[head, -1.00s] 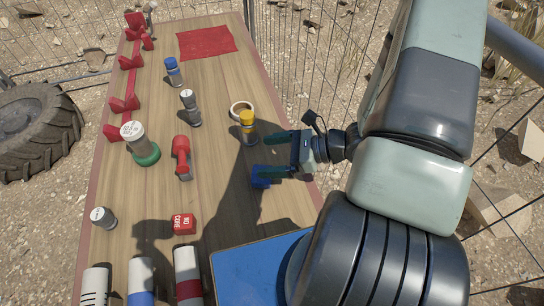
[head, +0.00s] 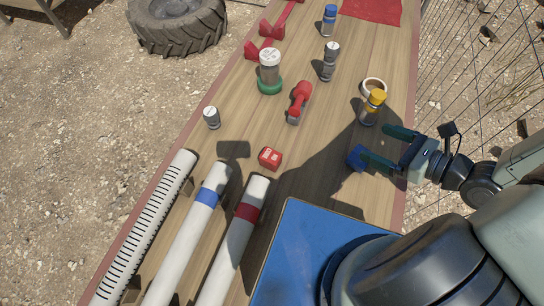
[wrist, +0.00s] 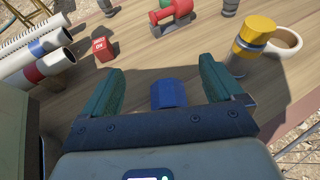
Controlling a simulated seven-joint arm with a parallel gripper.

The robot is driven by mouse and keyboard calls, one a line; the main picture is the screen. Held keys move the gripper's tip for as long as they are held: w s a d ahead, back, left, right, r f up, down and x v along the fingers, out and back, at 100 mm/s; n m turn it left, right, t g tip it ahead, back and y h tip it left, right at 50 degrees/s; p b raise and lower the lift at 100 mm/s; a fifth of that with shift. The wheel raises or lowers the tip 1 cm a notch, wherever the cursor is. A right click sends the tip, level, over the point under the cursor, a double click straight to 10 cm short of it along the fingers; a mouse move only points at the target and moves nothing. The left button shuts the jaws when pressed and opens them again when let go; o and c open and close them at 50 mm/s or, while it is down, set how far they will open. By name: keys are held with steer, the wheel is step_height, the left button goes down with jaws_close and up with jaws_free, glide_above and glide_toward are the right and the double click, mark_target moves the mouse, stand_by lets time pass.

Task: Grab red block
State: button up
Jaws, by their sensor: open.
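The red block (head: 270,158) is a small cube with white lettering, lying on the wooden table near the ends of the white tubes. It also shows in the wrist view (wrist: 104,49), at upper left beyond my left finger. My gripper (head: 372,146) is at the table's right side, to the right of the block and well apart from it. In the wrist view my gripper (wrist: 160,82) has its two green fingers spread wide. A blue object (wrist: 168,94) shows between the fingers; I cannot tell whether they touch it.
A yellow-capped jar (head: 371,106) and a ring-shaped item (head: 373,85) stand just beyond my gripper. White tubes (head: 190,240) and a blue panel (head: 310,245) fill the near end.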

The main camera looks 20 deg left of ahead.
stand_by(0.4)
steer(key=c, duration=0.4)
steer(key=n+g, duration=0.3)
glide_toward(279, 161)
steer(key=shift+w+a+f+y, duration=0.4)
steer(key=shift+a+f, duration=0.15)
steer(key=shift+a, duration=0.15)
steer(key=x, duration=0.5)
steer(key=shift+s, duration=0.25)
steer(key=shift+f+x, duration=0.15)
steer(key=shift+x, duration=1.35)
steer(key=shift+f+x, duration=0.1)
steer(key=shift+x, duration=1.45)
